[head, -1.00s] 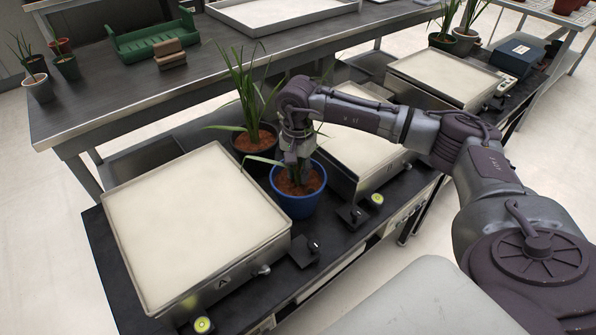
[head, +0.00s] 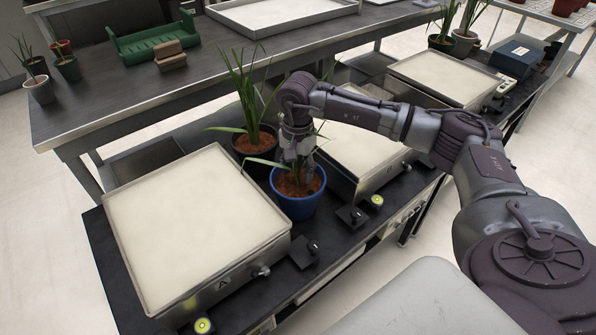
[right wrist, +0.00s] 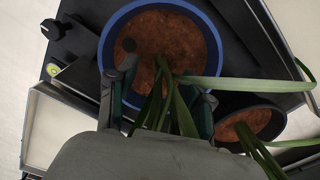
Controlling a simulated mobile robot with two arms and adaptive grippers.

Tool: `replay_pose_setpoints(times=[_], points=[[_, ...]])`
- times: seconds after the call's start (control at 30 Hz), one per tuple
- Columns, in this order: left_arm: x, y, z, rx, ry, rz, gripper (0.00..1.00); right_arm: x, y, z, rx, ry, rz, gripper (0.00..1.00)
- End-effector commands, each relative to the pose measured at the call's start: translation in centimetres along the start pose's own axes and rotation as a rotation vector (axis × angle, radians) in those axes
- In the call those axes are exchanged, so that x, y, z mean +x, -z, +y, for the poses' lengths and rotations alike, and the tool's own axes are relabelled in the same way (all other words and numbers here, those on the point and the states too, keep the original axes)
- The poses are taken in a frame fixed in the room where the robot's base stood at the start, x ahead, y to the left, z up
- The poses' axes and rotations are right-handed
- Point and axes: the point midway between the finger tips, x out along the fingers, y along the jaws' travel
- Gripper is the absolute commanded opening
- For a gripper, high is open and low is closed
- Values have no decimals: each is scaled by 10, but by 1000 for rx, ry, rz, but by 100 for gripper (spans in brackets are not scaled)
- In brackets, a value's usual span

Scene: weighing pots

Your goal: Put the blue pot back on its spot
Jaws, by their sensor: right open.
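The blue pot (head: 298,200) stands upright on the dark bench between two balances, with brown soil and a green plant in it. In the right wrist view the blue pot (right wrist: 105,50) shows its rim and soil from above. My right gripper (head: 297,160) is over the pot, pointing down among the leaves. In the right wrist view its fingers (right wrist: 160,90) are apart, with leaves between them, and the pot's rim is not clamped. My left gripper is out of view. A spot for the pot cannot be told for certain.
A black pot (head: 254,142) with a plant stands close behind the blue pot. A large balance (head: 190,225) is left of it and another balance (head: 362,150) right. Small black knobs (head: 304,254) lie along the front edge.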

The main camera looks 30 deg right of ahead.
Motion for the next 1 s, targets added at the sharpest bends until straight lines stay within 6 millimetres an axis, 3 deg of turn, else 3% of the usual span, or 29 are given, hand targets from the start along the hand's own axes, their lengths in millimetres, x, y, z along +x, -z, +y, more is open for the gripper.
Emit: replay_pose_setpoints(times=[0.3, 0.5, 1.0], points=[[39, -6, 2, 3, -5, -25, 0, -72, 1, -1, 1, 5, 3, 51], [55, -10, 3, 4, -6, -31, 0, -100, 0, -1, 1, 3, 2, 51], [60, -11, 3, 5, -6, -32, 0, -109, 0, 0, 0, 1, 0, 51]])
